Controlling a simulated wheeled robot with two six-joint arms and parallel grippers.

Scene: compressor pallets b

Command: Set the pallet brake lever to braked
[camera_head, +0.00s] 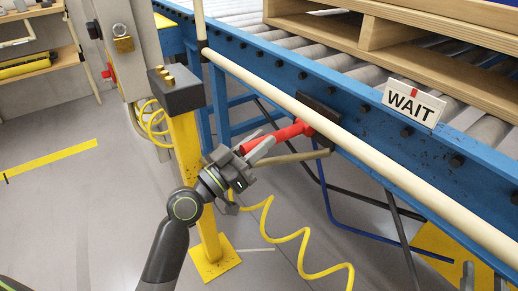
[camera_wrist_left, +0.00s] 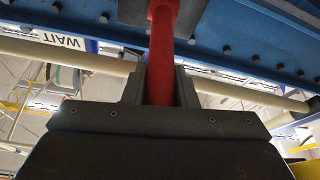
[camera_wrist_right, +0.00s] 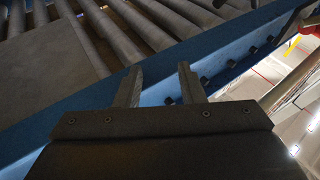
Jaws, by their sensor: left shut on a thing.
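The red brake lever (camera_head: 286,134) sticks out from a dark mounting plate (camera_head: 318,115) on the side of the blue conveyor frame. It points left and slightly down in the head view. My left gripper (camera_head: 254,150) is shut on the lever near its free end. In the left wrist view the red lever (camera_wrist_left: 161,60) runs between the two fingers, with its far end at the dark plate. My right gripper (camera_wrist_right: 157,85) shows only in the right wrist view. Its fingers are apart with nothing between them, near the blue frame and rollers.
A beige rail (camera_head: 340,135) runs along the blue conveyor frame (camera_head: 290,75), close to the lever. A wooden pallet (camera_head: 400,42) rests on the rollers behind a WAIT sign (camera_head: 414,103). A yellow post (camera_head: 186,150) stands left of the gripper, and a coiled yellow hose (camera_head: 290,236) hangs below.

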